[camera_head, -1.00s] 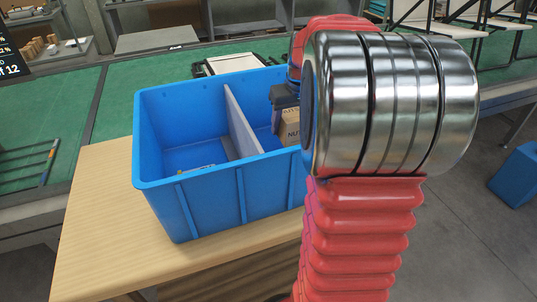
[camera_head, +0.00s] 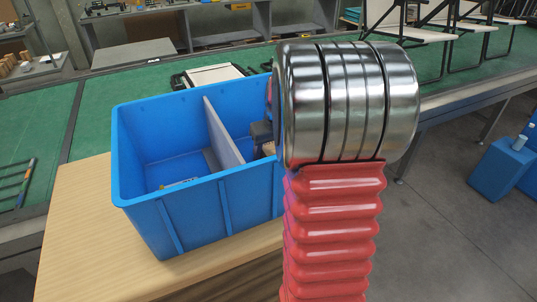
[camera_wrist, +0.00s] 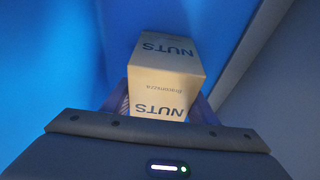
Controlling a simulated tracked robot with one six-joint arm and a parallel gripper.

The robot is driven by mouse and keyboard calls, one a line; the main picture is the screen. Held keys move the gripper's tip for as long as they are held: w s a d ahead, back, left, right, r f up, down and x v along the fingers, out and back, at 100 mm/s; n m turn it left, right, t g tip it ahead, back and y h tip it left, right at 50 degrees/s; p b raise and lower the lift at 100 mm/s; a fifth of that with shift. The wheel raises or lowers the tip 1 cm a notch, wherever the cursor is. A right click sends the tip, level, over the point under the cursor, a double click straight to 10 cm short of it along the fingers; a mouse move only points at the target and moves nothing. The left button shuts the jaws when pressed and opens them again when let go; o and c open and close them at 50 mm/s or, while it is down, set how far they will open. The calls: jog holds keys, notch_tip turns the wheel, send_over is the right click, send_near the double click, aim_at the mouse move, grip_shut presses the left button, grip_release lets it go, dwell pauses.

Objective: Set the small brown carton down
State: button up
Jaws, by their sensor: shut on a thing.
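The small brown carton, marked NUTS (camera_wrist: 166,62), is between the fingers of my gripper (camera_wrist: 163,98) in the wrist view. My gripper is shut on it. Blue bin walls surround it there, with a grey divider to the right. In the head view, the dark gripper (camera_head: 261,131) is inside the right compartment of the blue bin (camera_head: 195,212), and only a sliver of the carton (camera_head: 268,149) shows past my arm. I cannot tell whether the carton touches the bin floor.
The grey divider (camera_head: 222,131) splits the bin. The left compartment holds a small flat item (camera_head: 180,184) and a grey item by the divider. The bin stands on a wooden table (camera_head: 80,222), with a green-topped bench (camera_head: 95,128) behind.

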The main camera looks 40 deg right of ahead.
jog(key=shift+f, duration=0.25)
jog(key=o, duration=1.5)
jog(key=shift+o, duration=0.2)
jog(key=shift+r, duration=0.1)
jog(key=v, duration=1.2)
jog(key=shift+s, duration=0.1)
